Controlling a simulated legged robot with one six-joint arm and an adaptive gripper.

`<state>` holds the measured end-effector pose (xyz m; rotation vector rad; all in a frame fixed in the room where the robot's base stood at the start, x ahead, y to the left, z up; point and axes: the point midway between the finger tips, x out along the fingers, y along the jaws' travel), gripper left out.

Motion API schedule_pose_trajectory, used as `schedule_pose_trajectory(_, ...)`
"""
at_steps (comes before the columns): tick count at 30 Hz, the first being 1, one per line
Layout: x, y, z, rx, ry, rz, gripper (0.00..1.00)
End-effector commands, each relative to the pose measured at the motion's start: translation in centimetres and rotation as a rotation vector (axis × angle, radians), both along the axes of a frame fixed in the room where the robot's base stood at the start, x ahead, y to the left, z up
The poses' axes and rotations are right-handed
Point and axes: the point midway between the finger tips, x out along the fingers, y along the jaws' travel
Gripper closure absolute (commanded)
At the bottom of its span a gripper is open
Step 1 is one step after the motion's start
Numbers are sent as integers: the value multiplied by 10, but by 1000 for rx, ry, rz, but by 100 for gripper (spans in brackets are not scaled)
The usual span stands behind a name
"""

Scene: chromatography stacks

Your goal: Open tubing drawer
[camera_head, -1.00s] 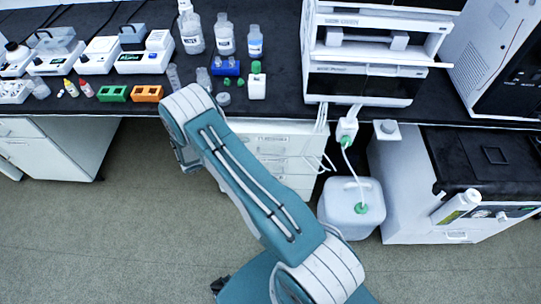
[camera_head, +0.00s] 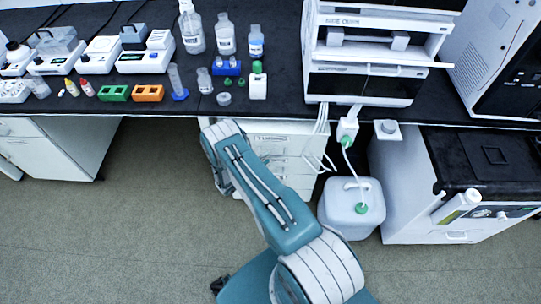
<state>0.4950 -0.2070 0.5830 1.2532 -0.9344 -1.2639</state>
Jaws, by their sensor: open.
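The white drawer unit (camera_head: 300,146) stands under the black bench, below the stack of instruments. Its top drawer front carries a small label, too small to read, and the fronts look closed. My arm (camera_head: 262,195) reaches up from the bottom of the picture and bends down at its far end, in front of the unit's left side. It covers part of the drawer fronts. My gripper is hidden behind my arm, so I cannot tell whether it touches a drawer.
White tubes (camera_head: 320,135) hang over the unit's right side. A white waste jug (camera_head: 338,215) stands on the floor to the right, beside a white cabinet (camera_head: 405,185). Bottles and racks crowd the black bench (camera_head: 285,85). Floor at left is clear.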

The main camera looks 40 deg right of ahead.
Motion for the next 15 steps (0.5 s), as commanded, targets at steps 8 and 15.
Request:
schedule_pose_trajectory(8,4,-26,-3,0,0,-1,50)
schedule_pose_trajectory(15,4,-27,-3,0,0,1,50)
